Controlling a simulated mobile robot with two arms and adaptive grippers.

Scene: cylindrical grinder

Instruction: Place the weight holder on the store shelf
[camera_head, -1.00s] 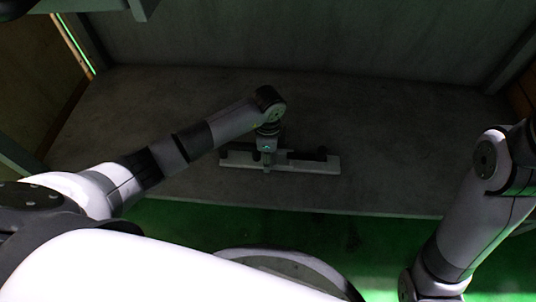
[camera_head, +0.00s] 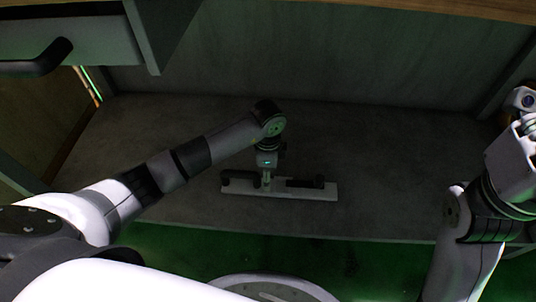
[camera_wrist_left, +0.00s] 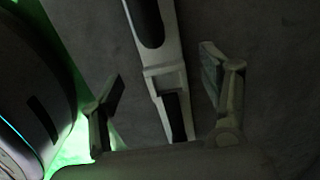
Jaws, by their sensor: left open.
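The weight holder (camera_head: 312,192), a long light bar with black parts along it, lies on the grey shelf (camera_head: 390,150) near its front edge. My left gripper (camera_head: 266,182) points down over the middle of the bar in the head view. In the left wrist view my left gripper (camera_wrist_left: 163,92) is open. One finger is on each side of the weight holder (camera_wrist_left: 166,80), with visible gaps between. The gripper hides part of the bar in the head view. My right arm is at the right edge; its fingers do not show.
A drawer front (camera_head: 95,42) with a black handle overhangs at the upper left. A wooden edge (camera_head: 400,8) runs along the top. The shelf is clear around the bar. The floor in front is green.

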